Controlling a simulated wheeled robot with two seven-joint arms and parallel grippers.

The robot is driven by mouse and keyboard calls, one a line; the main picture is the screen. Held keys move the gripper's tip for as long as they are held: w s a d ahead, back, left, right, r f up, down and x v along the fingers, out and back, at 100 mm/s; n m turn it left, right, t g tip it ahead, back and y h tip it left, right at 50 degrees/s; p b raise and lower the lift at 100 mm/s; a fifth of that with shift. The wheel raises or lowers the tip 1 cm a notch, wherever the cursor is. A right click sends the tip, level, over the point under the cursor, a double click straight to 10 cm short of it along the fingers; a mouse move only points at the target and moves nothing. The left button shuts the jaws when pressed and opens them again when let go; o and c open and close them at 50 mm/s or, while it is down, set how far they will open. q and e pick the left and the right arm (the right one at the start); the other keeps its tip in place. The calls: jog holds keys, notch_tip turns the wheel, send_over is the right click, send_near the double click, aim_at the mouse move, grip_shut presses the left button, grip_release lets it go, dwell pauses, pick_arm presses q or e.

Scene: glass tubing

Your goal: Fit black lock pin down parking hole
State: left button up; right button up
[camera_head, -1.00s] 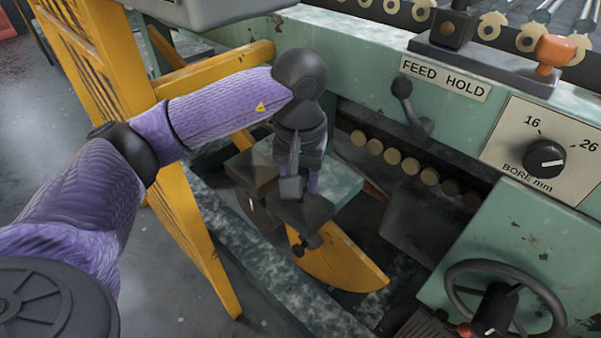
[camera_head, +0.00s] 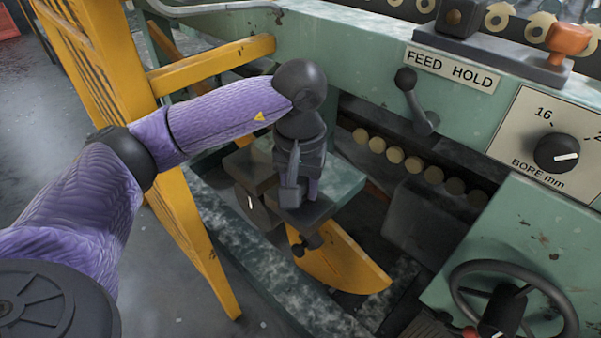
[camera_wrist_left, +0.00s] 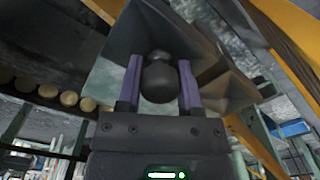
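My left gripper (camera_head: 313,188) points down over a dark block and plate beside the green machine. In the left wrist view, its two purple fingers (camera_wrist_left: 160,85) stand on either side of a round black knob (camera_wrist_left: 160,80) and appear to touch it. The knob looks like the head of the black lock pin; its shank is hidden. The parking hole cannot be made out. A dark flared plate (camera_wrist_left: 120,45) lies beyond the fingertips. Below in the head view, a small black knob (camera_head: 308,244) sits by a yellow curved plate (camera_head: 345,265). My right gripper is out of view.
A yellow frame (camera_head: 185,220) stands close to my left arm. The green machine front carries a lever (camera_head: 405,85), a bore dial (camera_head: 557,153) and a handwheel (camera_head: 515,300) to the right. Several round tan ends (camera_head: 395,154) line the slot behind the gripper.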

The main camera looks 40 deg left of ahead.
pick_arm(q)
jog(key=o, duration=0.5)
jog(key=shift+c, duration=0.2)
jog(key=shift+o, duration=0.3)
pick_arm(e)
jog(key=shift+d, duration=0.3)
pick_arm(q)
notch_tip(320, 180, up, 10)
jog(key=p, duration=0.6)
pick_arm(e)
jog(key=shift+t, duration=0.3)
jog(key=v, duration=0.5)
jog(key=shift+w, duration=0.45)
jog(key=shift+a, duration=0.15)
